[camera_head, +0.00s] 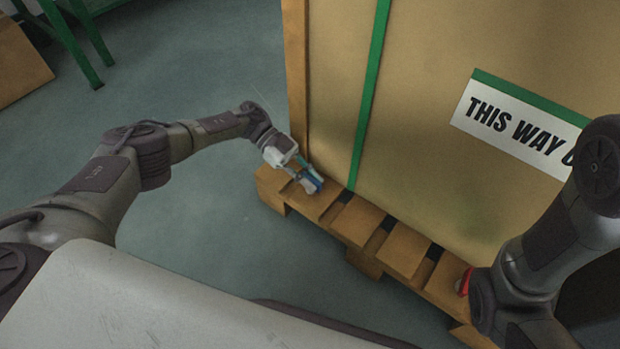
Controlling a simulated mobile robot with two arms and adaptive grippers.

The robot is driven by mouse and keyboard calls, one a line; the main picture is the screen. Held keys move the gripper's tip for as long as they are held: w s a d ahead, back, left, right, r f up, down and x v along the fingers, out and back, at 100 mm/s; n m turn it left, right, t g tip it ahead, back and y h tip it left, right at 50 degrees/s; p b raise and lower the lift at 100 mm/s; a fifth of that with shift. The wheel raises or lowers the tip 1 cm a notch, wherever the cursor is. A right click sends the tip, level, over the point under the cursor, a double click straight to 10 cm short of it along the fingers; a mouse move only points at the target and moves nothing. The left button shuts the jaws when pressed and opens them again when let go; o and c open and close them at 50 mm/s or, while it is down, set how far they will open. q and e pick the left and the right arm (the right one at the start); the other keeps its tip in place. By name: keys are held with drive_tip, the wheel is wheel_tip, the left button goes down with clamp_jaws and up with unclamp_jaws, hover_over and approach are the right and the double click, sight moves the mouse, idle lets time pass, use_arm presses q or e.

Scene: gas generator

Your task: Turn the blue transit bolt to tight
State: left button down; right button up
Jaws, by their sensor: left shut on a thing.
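The blue transit bolt (310,184) is low at the left corner of the big crate (430,120), just above the wooden pallet (352,221). My left gripper (307,176) reaches in from the left and is shut on the blue bolt. Its fingers hide part of the bolt, so how far it is turned cannot be seen. My right arm comes in at the right edge. Its gripper is out of sight.
A green strap (369,95) runs down the crate's face, right of the bolt. A small red part (464,283) shows on the pallet beside my right arm. A green frame (75,40) and a brown box (18,65) stand at the upper left. The floor (215,240) left of the pallet is clear.

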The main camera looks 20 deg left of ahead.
use_arm(q)
drive_tip(key=c, duration=1.2)
unclamp_jaws()
drive_tip(key=shift+d, duration=0.1)
drive_tip(key=shift+o, duration=0.2)
drive_tip(key=v, duration=0.7)
drive_tip(key=shift+a+r, duration=0.1)
drive_tip(key=shift+a, duration=0.15)
